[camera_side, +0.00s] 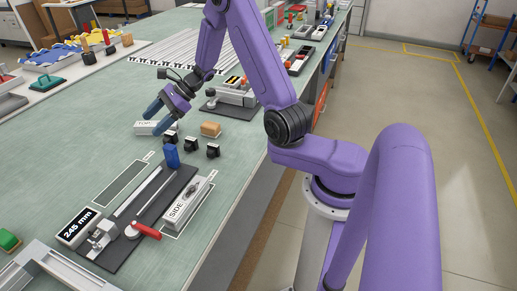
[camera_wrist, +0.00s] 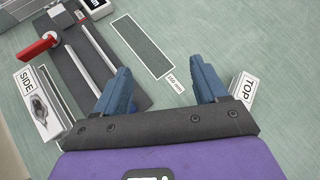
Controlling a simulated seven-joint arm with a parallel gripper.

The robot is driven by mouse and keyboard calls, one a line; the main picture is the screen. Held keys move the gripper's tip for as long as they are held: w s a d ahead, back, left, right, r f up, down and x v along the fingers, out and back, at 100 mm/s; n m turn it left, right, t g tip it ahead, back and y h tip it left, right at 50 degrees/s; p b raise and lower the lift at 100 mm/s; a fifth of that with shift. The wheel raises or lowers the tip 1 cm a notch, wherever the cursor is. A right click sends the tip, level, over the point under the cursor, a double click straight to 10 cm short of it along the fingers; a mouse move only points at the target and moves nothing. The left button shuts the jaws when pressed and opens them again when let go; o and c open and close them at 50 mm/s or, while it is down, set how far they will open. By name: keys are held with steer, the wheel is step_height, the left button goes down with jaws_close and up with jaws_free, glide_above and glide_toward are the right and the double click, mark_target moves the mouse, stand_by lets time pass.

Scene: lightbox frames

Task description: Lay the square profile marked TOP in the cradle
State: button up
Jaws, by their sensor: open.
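The white profile marked TOP (camera_side: 143,128) lies on the green bench at the far end of the work area. In the wrist view the TOP profile (camera_wrist: 246,87) is just right of my right finger, partly hidden by it. My gripper (camera_side: 161,117) is open and empty, above the bench close to the TOP profile. A dark fixture with two pale rails, apparently the cradle (camera_side: 152,207), lies nearer the side camera. It also shows in the wrist view (camera_wrist: 78,62), with no profile visible on its rails.
A profile marked SIDE (camera_side: 183,207) lies right of the fixture. A red lever (camera_side: 147,230) and a blue block (camera_side: 171,156) stand at the fixture. An empty dark outlined rectangle (camera_side: 122,183) is beside it. Black clamps and a tan block (camera_side: 211,129) stand near my gripper.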

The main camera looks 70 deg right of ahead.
steer(key=s+a+r+n+g+h, duration=0.1)
steer(key=s+a+r+n+g, duration=0.3)
steer(key=s+a+n+g, duration=0.85)
steer(key=s+d+r+n+t+h, duration=0.1)
steer(key=s+n+t+h, duration=0.1)
steer(key=s+n, duration=0.9)
steer(key=s+d+r+n+t+h, duration=0.1)
steer(key=s+n+t+h, duration=0.2)
steer(key=s+n, duration=0.9)
steer(key=shift+s+d+r+t+h, duration=0.2)
steer(key=shift+s+d+t+h, duration=0.15)
steer(key=shift+s+h, duration=0.6)
steer(key=shift+w, duration=0.15)
